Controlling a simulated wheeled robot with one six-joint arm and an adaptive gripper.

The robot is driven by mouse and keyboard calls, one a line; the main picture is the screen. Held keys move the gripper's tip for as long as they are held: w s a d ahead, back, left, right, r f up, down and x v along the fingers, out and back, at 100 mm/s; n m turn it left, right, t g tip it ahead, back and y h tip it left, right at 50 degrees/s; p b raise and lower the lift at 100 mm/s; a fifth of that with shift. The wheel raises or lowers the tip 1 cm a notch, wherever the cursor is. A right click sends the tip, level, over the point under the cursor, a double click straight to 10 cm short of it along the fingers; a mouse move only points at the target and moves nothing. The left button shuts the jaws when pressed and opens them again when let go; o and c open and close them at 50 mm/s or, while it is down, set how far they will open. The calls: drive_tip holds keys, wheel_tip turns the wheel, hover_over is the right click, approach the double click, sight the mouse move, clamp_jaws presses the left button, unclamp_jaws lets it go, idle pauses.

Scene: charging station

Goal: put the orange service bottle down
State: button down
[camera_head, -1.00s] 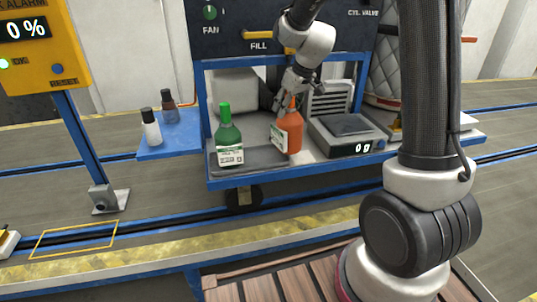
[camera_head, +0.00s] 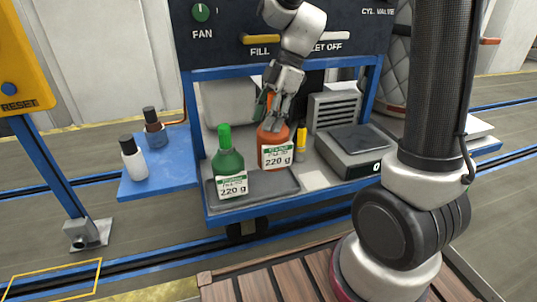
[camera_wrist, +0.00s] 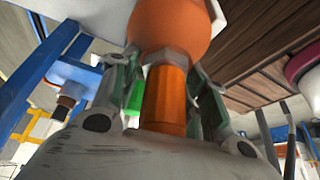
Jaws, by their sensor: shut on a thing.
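The orange service bottle (camera_head: 275,148) is upright with its "220 g" label facing the head camera. My gripper (camera_head: 270,112) is shut on its neck from above. In the wrist view, the fingers (camera_wrist: 165,95) sit on both sides of the orange cap, with the rounded orange body (camera_wrist: 170,28) beyond. The bottle's base is at the back part of the dark grey tray (camera_head: 255,187); I cannot tell whether it touches. A green bottle (camera_head: 229,165) with a "220 g" label stands on the tray just left of the orange one.
A scale (camera_head: 352,150) stands right of the tray, with a small yellow item (camera_head: 301,143) between it and the orange bottle. A blue side shelf (camera_head: 160,177) at left holds a white bottle (camera_head: 133,160) and a dark bottle (camera_head: 154,130). The control panel overhangs behind.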

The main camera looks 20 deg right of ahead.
sight(268, 140)
drive_tip(key=shift+f, duration=3.4)
drive_tip(key=c, duration=0.8)
unclamp_jaws()
drive_tip(key=shift+f, duration=0.1)
drive_tip(key=shift+o, duration=0.2)
drive_tip(key=v, duration=1.2)
drive_tip(key=s+d+r+m+t+h, duration=0.2)
drive_tip(key=s+d+m, duration=0.3)
drive_tip(key=s+m, duration=0.4)
drive_tip(key=s+d+r+m+t+h, duration=0.2)
drive_tip(key=s+d+m, duration=0.4)
drive_tip(key=s+m, duration=0.4)
drive_tip(key=shift+s+d+r+m+t+h, duration=0.15)
drive_tip(key=shift+d+r+m+t+h, duration=0.1)
drive_tip(key=shift+r+m+t+h, duration=0.35)
